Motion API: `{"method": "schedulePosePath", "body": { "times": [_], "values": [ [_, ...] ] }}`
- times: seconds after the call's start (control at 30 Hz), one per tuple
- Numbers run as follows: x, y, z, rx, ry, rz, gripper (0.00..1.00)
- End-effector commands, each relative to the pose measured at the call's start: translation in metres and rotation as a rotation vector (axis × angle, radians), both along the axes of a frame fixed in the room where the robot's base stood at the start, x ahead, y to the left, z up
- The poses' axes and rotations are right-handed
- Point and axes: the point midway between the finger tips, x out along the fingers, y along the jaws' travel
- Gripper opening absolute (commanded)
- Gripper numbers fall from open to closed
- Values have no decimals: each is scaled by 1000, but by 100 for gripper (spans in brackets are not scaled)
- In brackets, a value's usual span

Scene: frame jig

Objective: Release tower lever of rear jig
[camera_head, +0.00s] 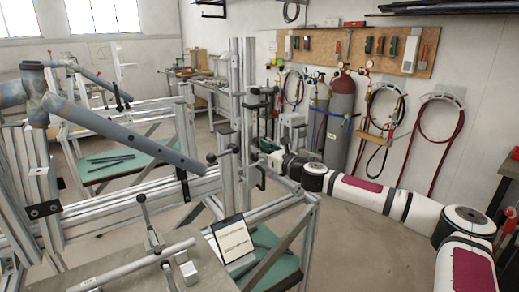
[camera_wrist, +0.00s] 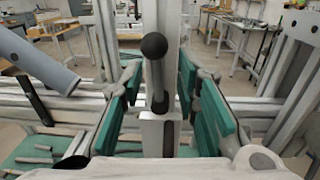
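A lever with a black ball knob (camera_wrist: 154,46) stands upright in the middle of the wrist view, on a metal block (camera_wrist: 158,130) in front of an aluminium post. My gripper (camera_wrist: 160,85) is open, with one teal-padded finger on each side of the lever. Gaps show between the pads and the lever, and nothing is held. In the head view my gripper (camera_head: 262,160) is beside the upright aluminium tower (camera_head: 229,175). A lever with a dark knob (camera_head: 212,158) sticks out to the left of this tower. Whether it is the same lever I cannot tell.
A grey tube (camera_head: 130,130) slants across the jig at left. A sign (camera_head: 232,238) stands near the front bench plate (camera_head: 130,270), which carries a clamp handle (camera_head: 142,198). Gas cylinders (camera_head: 340,115) stand by the wall. Open floor (camera_head: 345,240) lies below my arm.

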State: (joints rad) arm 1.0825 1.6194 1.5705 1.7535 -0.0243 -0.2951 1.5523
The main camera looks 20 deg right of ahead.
Motion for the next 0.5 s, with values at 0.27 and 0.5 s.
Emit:
{"method": "schedulePosePath", "body": {
  "times": [0.27, 0.5],
  "values": [
    [-51, -22, 0, 1, -1, -3, 29],
    [-88, -36, 0, -1, -1, -3, 29]
  ]
}}
